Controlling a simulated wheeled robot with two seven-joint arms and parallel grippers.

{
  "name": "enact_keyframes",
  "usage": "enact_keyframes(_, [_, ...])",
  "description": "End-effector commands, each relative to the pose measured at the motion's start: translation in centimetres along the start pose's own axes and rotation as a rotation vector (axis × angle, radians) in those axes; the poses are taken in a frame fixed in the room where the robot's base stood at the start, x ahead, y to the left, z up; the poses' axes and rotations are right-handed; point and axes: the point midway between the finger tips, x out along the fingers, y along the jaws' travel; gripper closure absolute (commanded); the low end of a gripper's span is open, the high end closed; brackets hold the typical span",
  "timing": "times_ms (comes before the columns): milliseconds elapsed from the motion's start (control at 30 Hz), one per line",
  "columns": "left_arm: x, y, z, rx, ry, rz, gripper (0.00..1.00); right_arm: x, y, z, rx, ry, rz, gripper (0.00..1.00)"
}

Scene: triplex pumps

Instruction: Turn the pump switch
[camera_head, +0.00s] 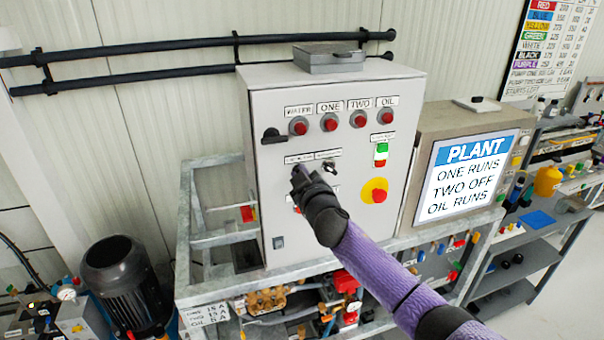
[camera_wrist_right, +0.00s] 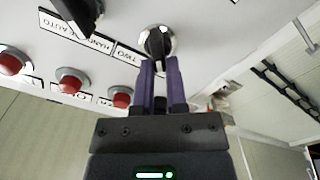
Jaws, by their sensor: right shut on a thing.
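The grey control cabinet (camera_head: 255,200) stands in the middle of the head view, with switches and lamps on its front. My right gripper (camera_head: 301,172) reaches its lower middle from the lower right and hides part of the panel. A black pump switch (camera_wrist_right: 157,42) in a round silver bezel sits at the purple fingertips (camera_wrist_right: 160,85) in the wrist view. The gripper is shut on this switch. A label beside it seems to read TWO. Another knob (camera_head: 329,167) shows just right of the gripper in the head view. My left gripper is out of view.
Red lamps (camera_head: 330,122) labelled WATER, ONE, TWO and OIL line the cabinet top. A black handle (camera_head: 271,136), green-and-red switch (camera_head: 381,154) and red-on-yellow stop button (camera_head: 375,190) are nearby. The screen (camera_head: 466,175) reads ONE RUNS, TWO OFF, OIL RUNS.

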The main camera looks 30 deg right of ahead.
Motion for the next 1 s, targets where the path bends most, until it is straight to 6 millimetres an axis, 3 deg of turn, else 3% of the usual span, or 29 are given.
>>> enact_keyframes(767, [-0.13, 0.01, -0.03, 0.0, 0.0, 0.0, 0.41, 0.01, -0.14, -0.04, -0.11, 0.001, 0.0, 1.0])
enact_keyframes(800, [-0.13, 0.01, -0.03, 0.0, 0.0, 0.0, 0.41, 0.01, -0.14, -0.04, -0.11, 0.001, 0.0, 0.82])
enact_keyframes(967, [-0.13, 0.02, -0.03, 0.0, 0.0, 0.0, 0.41, 0.0, -0.14, -0.03, -0.109, 0.001, 0.0, 0.49])
enact_keyframes(1000, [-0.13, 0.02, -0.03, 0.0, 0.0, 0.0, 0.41, 0.0, -0.15, -0.03, -0.109, 0.001, 0.0, 0.49])
